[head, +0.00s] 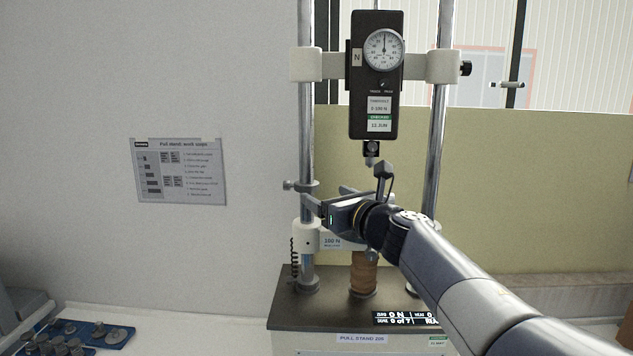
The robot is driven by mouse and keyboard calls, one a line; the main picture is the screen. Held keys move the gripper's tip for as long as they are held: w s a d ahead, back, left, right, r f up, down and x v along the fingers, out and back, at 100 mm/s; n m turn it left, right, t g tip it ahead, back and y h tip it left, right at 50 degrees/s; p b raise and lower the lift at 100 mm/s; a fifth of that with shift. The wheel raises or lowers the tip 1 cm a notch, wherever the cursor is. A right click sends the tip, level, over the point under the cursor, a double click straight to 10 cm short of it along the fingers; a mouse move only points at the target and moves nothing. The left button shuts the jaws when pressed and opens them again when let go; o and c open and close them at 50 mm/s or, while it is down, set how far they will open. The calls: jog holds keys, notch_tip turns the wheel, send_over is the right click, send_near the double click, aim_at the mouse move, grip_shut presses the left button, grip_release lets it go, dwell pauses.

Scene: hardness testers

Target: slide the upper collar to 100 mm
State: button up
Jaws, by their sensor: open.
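A pull stand (286,312) has two steel columns. A small grey collar (304,187) with a side knob (288,185) sits on the left column, above the lower white crosshead (305,237); I take it as the upper collar. No millimetre scale can be read. My gripper (322,199) reaches in from the right, beside the collar. It is open, with nothing seen between its fingers. Its fingertips are close to the left column; I cannot tell whether they touch the collar. My wrist hides part of the crosshead.
A black force gauge (372,100) with a round dial hangs on the upper white crosshead (306,64), its hook above my wrist. A brown cylinder (363,275) stands on the base. A display (400,318) is partly hidden by my arm. A blue tray (80,338) of weights lies lower left.

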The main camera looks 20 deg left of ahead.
aim_at(313, 188)
jog(key=p+x, duration=0.2)
jog(key=x, duration=0.5)
jog(key=shift+w+a, duration=0.15)
jog(key=shift+a, duration=0.05)
